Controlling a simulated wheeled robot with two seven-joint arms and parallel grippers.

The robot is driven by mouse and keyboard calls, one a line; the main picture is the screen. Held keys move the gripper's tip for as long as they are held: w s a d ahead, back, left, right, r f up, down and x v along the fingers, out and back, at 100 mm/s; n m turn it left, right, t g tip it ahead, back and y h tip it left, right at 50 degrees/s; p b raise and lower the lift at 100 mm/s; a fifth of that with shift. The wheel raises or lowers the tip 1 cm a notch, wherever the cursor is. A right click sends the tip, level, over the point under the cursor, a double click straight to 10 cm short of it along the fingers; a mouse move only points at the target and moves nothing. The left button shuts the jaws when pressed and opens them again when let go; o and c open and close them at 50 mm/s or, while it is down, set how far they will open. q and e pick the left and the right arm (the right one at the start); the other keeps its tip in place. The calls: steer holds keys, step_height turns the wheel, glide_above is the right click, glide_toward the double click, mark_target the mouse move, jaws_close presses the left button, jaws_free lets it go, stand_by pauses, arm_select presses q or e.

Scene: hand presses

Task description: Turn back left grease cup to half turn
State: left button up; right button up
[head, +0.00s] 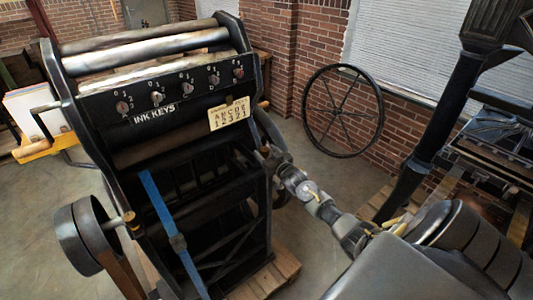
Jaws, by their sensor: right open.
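The black hand press (200,150) fills the left and middle of the head view. A small brass-coloured fitting (131,218) sits at its left side, at the end of a short rod by the dark pulley. I cannot tell whether it is the back left grease cup; no cup is clearly identifiable. My right arm reaches in from the lower right. Its gripper (267,156) is small and dark, open, and close beside the press's right side frame. I cannot tell if it touches anything. My left gripper is not in view.
The press has a row of ink keys (185,88) under its rollers. A spoked wheel (342,110) stands near the brick wall. A second black machine (490,150) is at the right. A wooden pallet (268,280) lies under the press. Concrete floor shows between the machines.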

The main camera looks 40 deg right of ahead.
steer(key=shift+s, duration=0.1)
steer(key=s+a+b, duration=0.1)
steer(key=s+b, duration=0.1)
steer(key=s, duration=0.8)
steer(key=shift+s+a, duration=0.25)
steer(key=shift+b, duration=0.3)
